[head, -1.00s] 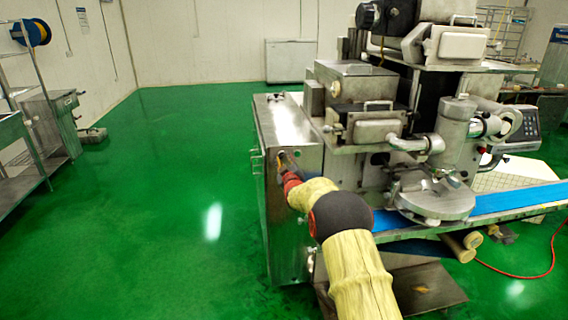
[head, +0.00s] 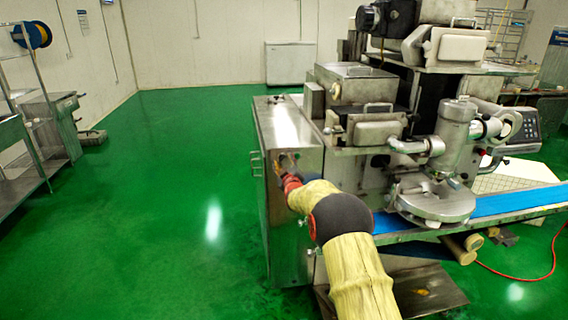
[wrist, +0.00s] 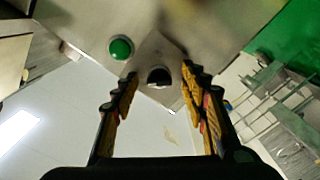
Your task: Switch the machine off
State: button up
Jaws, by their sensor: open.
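The encrusting machine (head: 375,130) stands on the right in the head view, with a steel cabinet (head: 285,215) at its left end. In the wrist view a black rotary knob (wrist: 159,77) sits on the steel panel, with a green round button (wrist: 121,47) up and left of it. My gripper (wrist: 160,88) is open, with its two yellow-and-black fingers on either side of the knob in the picture. I cannot tell whether either finger touches it. In the head view my gripper (head: 281,166) is at the cabinet's front face, small and partly hidden by my arm.
A blue conveyor belt (head: 515,201) extends right from the machine. A keypad box (head: 522,131) stands behind it. A red cable (head: 520,277) lies on the floor at the right. The green floor (head: 165,190) left of the cabinet is clear. Steel racks (head: 30,140) stand at far left.

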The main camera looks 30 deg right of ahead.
jog(key=shift+s, duration=0.1)
jog(key=v, duration=1.2)
dwell(0.4)
